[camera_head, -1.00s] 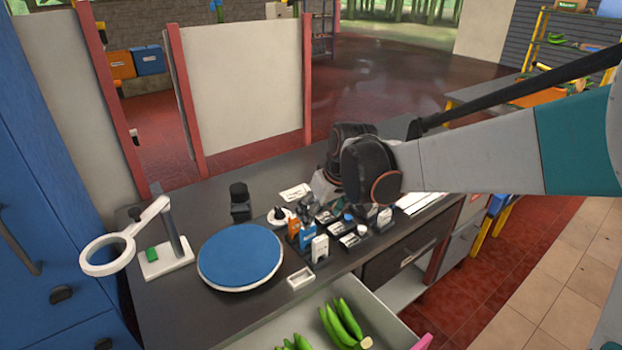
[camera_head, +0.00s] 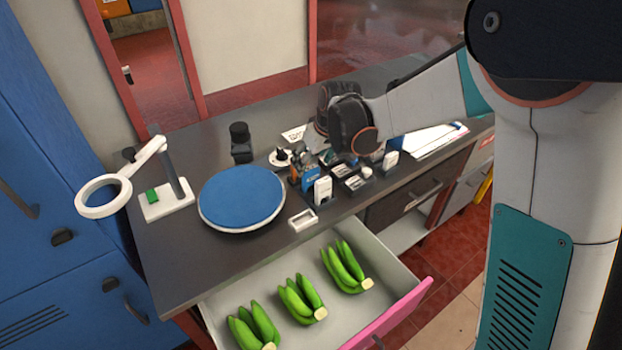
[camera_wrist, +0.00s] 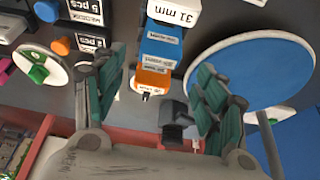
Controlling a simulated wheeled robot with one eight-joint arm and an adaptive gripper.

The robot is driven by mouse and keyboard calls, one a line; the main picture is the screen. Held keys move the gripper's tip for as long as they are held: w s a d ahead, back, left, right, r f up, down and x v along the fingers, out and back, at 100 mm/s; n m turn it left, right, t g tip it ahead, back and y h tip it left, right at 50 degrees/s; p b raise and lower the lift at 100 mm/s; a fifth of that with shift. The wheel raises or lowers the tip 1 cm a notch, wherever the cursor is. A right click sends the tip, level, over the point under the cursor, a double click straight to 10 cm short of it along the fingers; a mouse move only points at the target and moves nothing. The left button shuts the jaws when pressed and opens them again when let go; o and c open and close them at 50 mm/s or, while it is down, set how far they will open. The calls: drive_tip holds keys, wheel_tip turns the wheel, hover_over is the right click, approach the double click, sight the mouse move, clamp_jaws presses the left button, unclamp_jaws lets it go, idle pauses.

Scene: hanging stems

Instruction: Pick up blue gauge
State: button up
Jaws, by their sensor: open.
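The blue gauge (camera_head: 311,182) is a small blue upright block in the cluster of labelled blocks on the dark counter, right of the round blue disc. In the wrist view the blue gauge (camera_wrist: 160,44) shows between my fingers, with an orange block (camera_wrist: 152,78) against one end and a white block marked 31 mm (camera_wrist: 174,12) at the other. My gripper (camera_wrist: 163,64) is open and empty, its green-padded fingers on either side of the blue and orange blocks. In the head view my gripper (camera_head: 312,148) hangs just above the cluster; its fingertips are hard to make out.
The blue disc (camera_head: 242,196) and a magnifier stand (camera_head: 165,197) sit to the left. A small white tray (camera_head: 303,220) lies in front. Black and white labelled blocks (camera_wrist: 86,12) crowd beside the gauge. An open drawer (camera_head: 408,308) with green bananas (camera_head: 343,266) juts out below.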

sight(311, 168)
drive_tip(key=x, duration=0.1)
drive_tip(key=b+x, duration=0.1)
drive_tip(key=x, duration=0.1)
drive_tip(key=b+x, duration=0.1)
drive_tip(key=x, duration=0.1)
drive_tip(key=shift+s+d+f, duration=0.15)
drive_tip(key=shift+s+d, duration=0.1)
drive_tip(key=shift+d, duration=0.1)
drive_tip(key=c, duration=1.1)
